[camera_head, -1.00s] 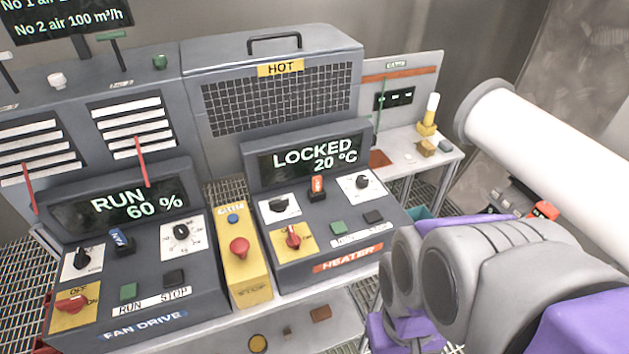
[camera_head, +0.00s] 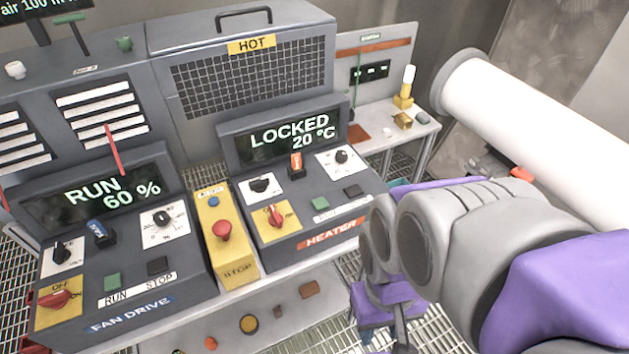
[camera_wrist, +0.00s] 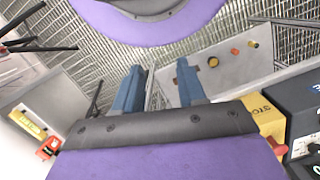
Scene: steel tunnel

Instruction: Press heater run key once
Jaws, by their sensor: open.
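The heater panel (camera_head: 300,225) is a grey console with an orange HEATER label and a display reading LOCKED 20 °C. Its green key (camera_head: 320,203) sits left of a black key (camera_head: 353,191), above a white label strip too small to read. An orange-topped key switch (camera_head: 296,165) and a red rotary switch on a yellow plate (camera_head: 276,215) are beside them. My gripper (camera_wrist: 160,85) shows two blue fingers apart with nothing between them, over the grated floor in the wrist view. It is away from the green key. In the head view, my arm is right of the panel.
Left of the heater stands a yellow STOP box with a red button (camera_head: 222,231), then the fan drive panel (camera_head: 115,260) reading RUN 60 %. A hot mesh cabinet (camera_head: 250,90) is behind. A large white pipe (camera_head: 540,120) lies at right, near a small side table (camera_head: 400,135).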

